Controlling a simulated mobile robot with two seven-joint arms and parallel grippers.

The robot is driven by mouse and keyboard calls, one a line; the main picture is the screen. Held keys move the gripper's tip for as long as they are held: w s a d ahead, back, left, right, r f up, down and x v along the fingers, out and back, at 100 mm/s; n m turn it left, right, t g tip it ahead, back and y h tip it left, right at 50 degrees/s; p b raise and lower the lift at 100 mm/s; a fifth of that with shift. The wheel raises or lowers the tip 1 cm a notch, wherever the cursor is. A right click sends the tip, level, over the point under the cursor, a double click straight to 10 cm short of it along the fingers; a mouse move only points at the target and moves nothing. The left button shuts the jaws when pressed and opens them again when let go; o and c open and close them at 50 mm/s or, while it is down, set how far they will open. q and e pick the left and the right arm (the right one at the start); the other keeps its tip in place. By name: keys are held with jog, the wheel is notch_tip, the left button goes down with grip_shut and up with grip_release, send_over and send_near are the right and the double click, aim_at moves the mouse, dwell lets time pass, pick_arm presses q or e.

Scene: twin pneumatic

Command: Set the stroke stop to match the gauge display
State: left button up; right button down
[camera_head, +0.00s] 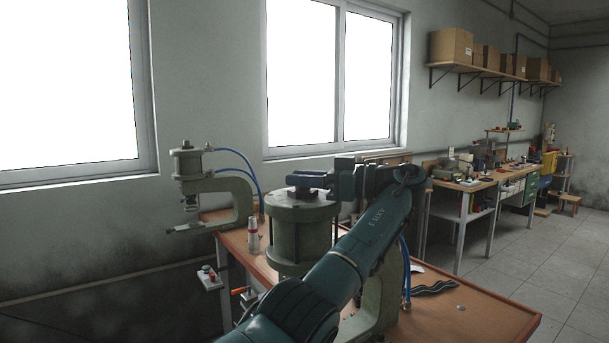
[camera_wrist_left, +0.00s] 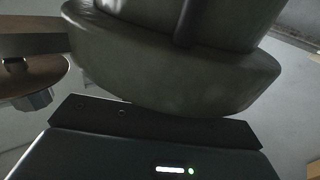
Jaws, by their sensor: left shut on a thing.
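A grey-green press cylinder (camera_head: 300,228) stands on the wooden bench in the head view, its lower part partly covered by my left arm. My left gripper (camera_head: 306,183) is over the cylinder's top, its fingers pointing left and shut on the stroke stop, a small dark part (camera_head: 303,194) mostly hidden by the fingers. In the left wrist view the cylinder body (camera_wrist_left: 170,75) fills the upper middle, but the fingertips and stroke stop do not show. No gauge display can be made out. My right gripper is not in view.
A second, smaller press (camera_head: 210,190) with blue hoses stands behind to the left. A small bottle (camera_head: 253,235) stands beside the cylinder. The bench top (camera_head: 485,308) is mostly bare at the front right. A cluttered workbench (camera_head: 463,184) stands farther right.

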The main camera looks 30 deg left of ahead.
pick_arm(q)
jog(key=shift+f, duration=0.2)
jog(key=o, duration=0.9)
jog(key=shift+a, duration=0.1)
jog(key=shift+o, duration=0.2)
jog(key=shift+r, duration=0.1)
